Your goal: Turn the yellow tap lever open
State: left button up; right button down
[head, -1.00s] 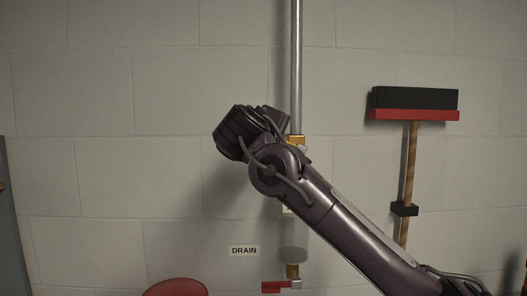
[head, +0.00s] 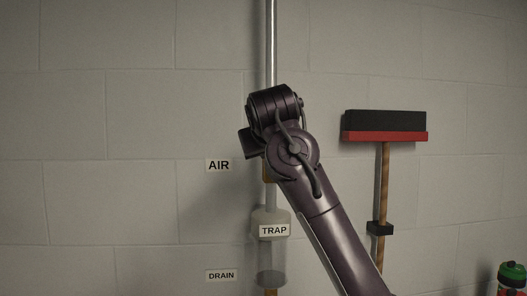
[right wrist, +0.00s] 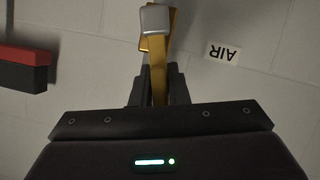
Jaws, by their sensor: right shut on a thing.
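The yellow tap lever (right wrist: 158,82) runs up the middle of the right wrist view, from between my fingers to a grey metal end piece (right wrist: 156,18). My right gripper (right wrist: 155,90) is shut on the lever, with a dark finger on each side. In the head view, my right arm comes in from the lower right and covers the tap. Only a small yellow part (head: 265,172) shows beside the wrist, on the vertical pipe (head: 271,45). The lever and my fingertips are hidden there. My left gripper is in neither current view.
An AIR label (head: 219,165) is on the block wall left of the pipe. A white TRAP body (head: 258,222) and a DRAIN label (head: 221,275) are below. A red-and-black broom (head: 386,127) hangs at the right. A green-topped container (head: 511,272) is at the lower right.

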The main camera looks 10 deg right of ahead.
jog(key=shift+d+m+y, duration=0.3)
jog(key=shift+m, duration=0.1)
dwell(0.3)
jog(key=c, duration=1.5)
grip_release()
jog(key=shift+w+d, duration=0.1)
jog(key=shift+w, duration=0.05)
